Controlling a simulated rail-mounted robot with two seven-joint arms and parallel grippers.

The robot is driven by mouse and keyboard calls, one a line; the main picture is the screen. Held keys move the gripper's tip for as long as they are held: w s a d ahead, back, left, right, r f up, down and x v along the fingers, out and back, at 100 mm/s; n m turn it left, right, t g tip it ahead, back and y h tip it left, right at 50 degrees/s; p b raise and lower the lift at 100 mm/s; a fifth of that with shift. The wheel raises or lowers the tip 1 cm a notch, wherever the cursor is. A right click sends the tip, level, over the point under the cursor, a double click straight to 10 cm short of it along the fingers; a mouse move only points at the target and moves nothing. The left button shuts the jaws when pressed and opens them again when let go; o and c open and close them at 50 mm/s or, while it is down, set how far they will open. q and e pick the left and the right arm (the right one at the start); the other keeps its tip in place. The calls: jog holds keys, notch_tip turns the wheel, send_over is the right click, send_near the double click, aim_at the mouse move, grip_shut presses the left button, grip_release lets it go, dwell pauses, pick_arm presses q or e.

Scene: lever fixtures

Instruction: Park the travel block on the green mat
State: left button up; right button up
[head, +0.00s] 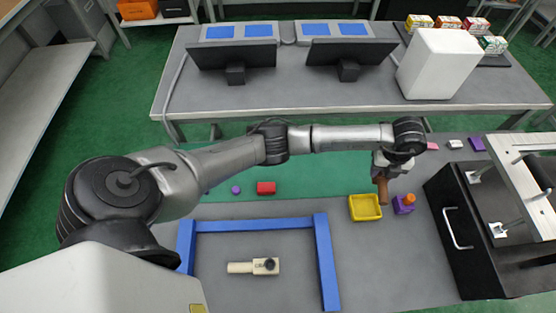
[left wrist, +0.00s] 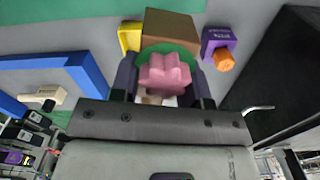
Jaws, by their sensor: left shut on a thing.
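My left gripper (head: 381,174) is shut on a brown block (head: 382,191), which hangs down beside the yellow tray's right side. In the left wrist view, the brown block (left wrist: 168,24) shows beyond the fingers, with a green rounded part (left wrist: 180,49) and a pink lobed part (left wrist: 165,74) nearer the camera, between the fingers. I cannot tell whether it touches the tray or table. The green mat (head: 310,172) lies at the back of the table, partly hidden by my left arm. My right gripper is not in view.
A yellow tray (head: 353,208) and a purple block with an orange knob (head: 402,206) flank the brown block. A blue frame (head: 326,265) surrounds a beige lever fixture (head: 240,267). A black cabinet (head: 455,215) stands right.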

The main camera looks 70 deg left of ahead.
pick_arm(q)
jog(key=shift+w+n, duration=0.1)
jog(key=shift+n, duration=0.3)
jog(key=shift+d+n, duration=0.15)
jog(key=shift+n, duration=0.65)
jog(key=b, duration=0.4)
send_over(347, 166)
notch_tip(347, 166, down, 7)
jog(key=shift+d+r, duration=0.1)
jog(key=shift+f+b, duration=1.05)
jog(key=shift+f, duration=1.05)
jog(key=shift+f, duration=0.1)
jog(key=o, duration=1)
notch_tip(347, 166, up, 12)
jog(key=p, duration=0.4)
jog(key=shift+p, duration=0.4)
